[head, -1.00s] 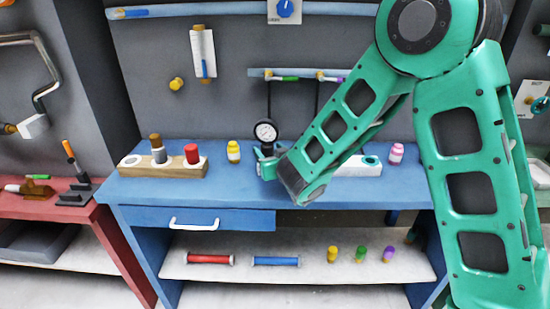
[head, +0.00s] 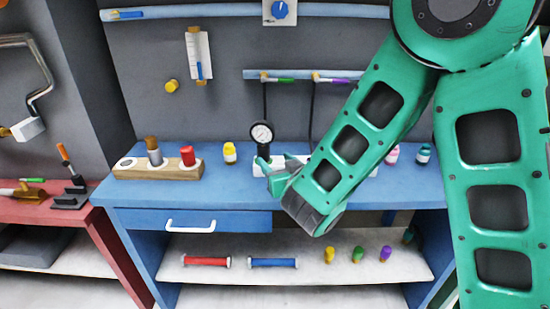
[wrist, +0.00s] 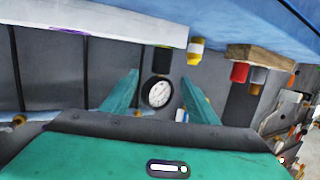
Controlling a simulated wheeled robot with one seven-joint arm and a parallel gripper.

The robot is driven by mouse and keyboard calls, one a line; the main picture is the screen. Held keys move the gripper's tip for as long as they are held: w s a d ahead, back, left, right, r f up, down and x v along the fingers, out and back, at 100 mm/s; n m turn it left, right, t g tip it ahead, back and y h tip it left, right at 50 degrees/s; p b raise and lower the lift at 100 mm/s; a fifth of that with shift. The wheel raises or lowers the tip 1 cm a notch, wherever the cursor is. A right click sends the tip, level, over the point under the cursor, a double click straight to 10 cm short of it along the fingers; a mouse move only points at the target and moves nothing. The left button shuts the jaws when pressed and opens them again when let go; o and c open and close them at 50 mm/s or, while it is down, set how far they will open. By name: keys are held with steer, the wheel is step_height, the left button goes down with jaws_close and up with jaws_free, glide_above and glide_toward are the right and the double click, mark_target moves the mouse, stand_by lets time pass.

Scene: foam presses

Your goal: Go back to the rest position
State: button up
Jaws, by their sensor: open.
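My gripper (head: 279,164) is open and empty at the front of the blue bench (head: 130,188), in front of a round dial gauge (head: 262,134). My green arm reaches in from the upper right and hides part of the bench top. In the wrist view the picture is turned over, with the bench at the top. There the two green fingers of my gripper (wrist: 158,84) stand apart, and the gauge (wrist: 157,92) shows between them. I cannot tell the exact distance between fingers and gauge.
A wooden block (head: 160,171) with a red and a brown-topped piece stands left on the bench. A yellow bottle (head: 230,153) stands left of the gauge; pink and teal bottles (head: 423,155) stand right. Red and blue tubes (head: 273,262) lie on the lower shelf.

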steer(key=s+d+m+g+h, duration=0.1)
steer(key=d+m+g+h, duration=0.4)
steer(key=d, duration=2.1)
steer(key=s+d+m+g+h, duration=0.2)
steer(key=s+d+m+h, duration=0.1)
steer(key=s+d+h, duration=0.4)
steer(key=s+d+m+g+y, duration=0.2)
steer(key=s+d+g+y, duration=0.15)
steer(key=s+d, duration=0.6)
steer(key=s+a+g+y, duration=0.2)
steer(key=s, duration=0.7)
steer(key=s+a+g+y, duration=0.1)
steer(key=s+a+g, duration=0.1)
steer(key=s, duration=0.8)
steer(key=shift+a+r+y, duration=0.15)
steer(key=shift+r+y, duration=0.2)
steer(key=shift+r, duration=0.1)
steer(key=shift+s, duration=0.1)
